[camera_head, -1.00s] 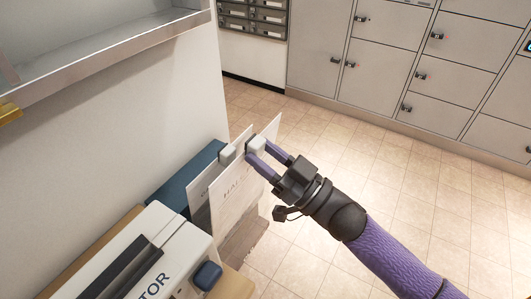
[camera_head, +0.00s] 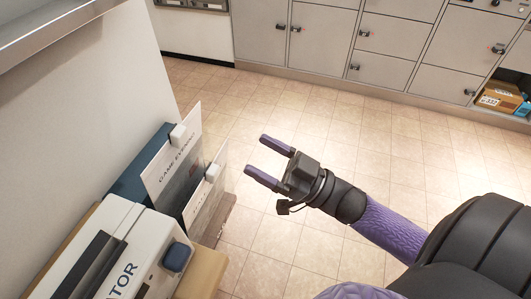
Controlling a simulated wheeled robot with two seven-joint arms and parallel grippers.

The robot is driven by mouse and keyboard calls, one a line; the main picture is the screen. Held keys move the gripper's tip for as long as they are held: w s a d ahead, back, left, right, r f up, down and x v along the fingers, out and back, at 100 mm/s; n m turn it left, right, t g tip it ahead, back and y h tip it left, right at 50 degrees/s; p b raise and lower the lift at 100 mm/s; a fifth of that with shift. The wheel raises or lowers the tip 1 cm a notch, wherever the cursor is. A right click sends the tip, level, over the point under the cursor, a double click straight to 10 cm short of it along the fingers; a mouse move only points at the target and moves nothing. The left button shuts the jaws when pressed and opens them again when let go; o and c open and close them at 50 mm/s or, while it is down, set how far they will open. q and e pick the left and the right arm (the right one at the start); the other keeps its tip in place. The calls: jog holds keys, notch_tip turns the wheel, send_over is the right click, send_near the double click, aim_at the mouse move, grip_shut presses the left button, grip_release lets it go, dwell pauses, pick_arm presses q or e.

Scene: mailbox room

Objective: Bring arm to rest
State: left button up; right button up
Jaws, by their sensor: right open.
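My right gripper (camera_head: 262,162) is open and empty, with its two purple fingers apart. It hangs over the tiled floor, to the right of two upright paper sheets and clear of them. The rear sheet (camera_head: 172,165) carries the words "GAME EVENING" and has a white clip at its top edge. The front sheet (camera_head: 205,205) also has a white clip on it. My right arm comes in from the lower right. My left gripper is not in view.
A white machine (camera_head: 120,240) with a dark blue button (camera_head: 177,257) stands at the lower left. A dark blue item (camera_head: 133,182) stands behind the sheets. Grey lockers (camera_head: 320,40) line the far wall, with cardboard boxes (camera_head: 498,97) in an open bay. The floor (camera_head: 310,245) between is free.

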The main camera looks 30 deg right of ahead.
jog(key=shift+s+d+f, duration=0.15)
jog(key=shift+s+d, duration=0.05)
jog(key=shift+s, duration=0.1)
